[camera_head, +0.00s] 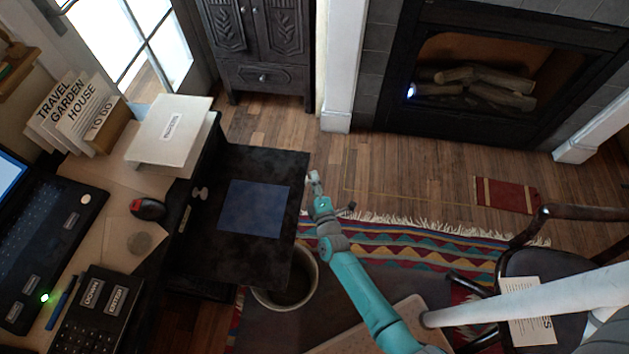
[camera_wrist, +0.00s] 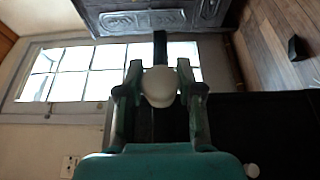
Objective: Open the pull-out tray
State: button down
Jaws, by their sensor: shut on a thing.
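The pull-out tray (camera_head: 250,165) is a dark flat board in the head view, standing far out from the left desk. A blue square (camera_head: 254,209) lies on its top. My gripper (camera_head: 314,184) is at the tray's right edge, near its far corner. In the wrist view, my gripper (camera_wrist: 160,95) has its two fingers on either side of a pale round knob (camera_wrist: 160,86) and is shut on it. The dark surface at the right of the wrist view seems to be the tray (camera_wrist: 275,125). The fingers partly hide the knob.
A pot or bin (camera_head: 285,292) stands under the tray's near right corner. A chair (camera_head: 545,275) is at the right. A patterned rug (camera_head: 440,250) covers the floor. The desk holds a mouse (camera_head: 148,208) and phone (camera_head: 95,310). Wood floor (camera_head: 400,180) beyond the tray is mostly clear.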

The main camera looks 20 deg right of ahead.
jog(key=shift+s+d, duration=0.1)
jog(key=c, duration=0.7)
grip_release()
jog(key=s, duration=0.4)
jog(key=s+a, duration=0.1)
jog(key=s, duration=0.2)
jog(key=s+a, duration=0.1)
jog(key=s, duration=0.3)
jog(key=shift+s+a, duration=0.2)
jog(key=shift+s, duration=0.15)
jog(key=s+r+m+g+y, duration=0.1)
jog(key=s+r+m, duration=0.4)
jog(key=s+r, duration=0.3)
jog(key=s+r+m+g+y, duration=0.1)
jog(key=s+r+m, duration=0.4)
jog(key=s+r, duration=0.4)
jog(key=s+a+r+m+y, duration=0.1)
jog(key=s+r+m, duration=0.4)
jog(key=s, duration=0.8)
jog(key=shift+s+r+m+g, duration=0.15)
jog(key=shift+r+m+g, duration=0.05)
jog(key=shift+r, duration=0.65)
jog(key=shift+s+r+m+g, duration=0.1)
jog(key=shift+r+m+g, duration=0.1)
jog(key=shift+r, duration=0.65)
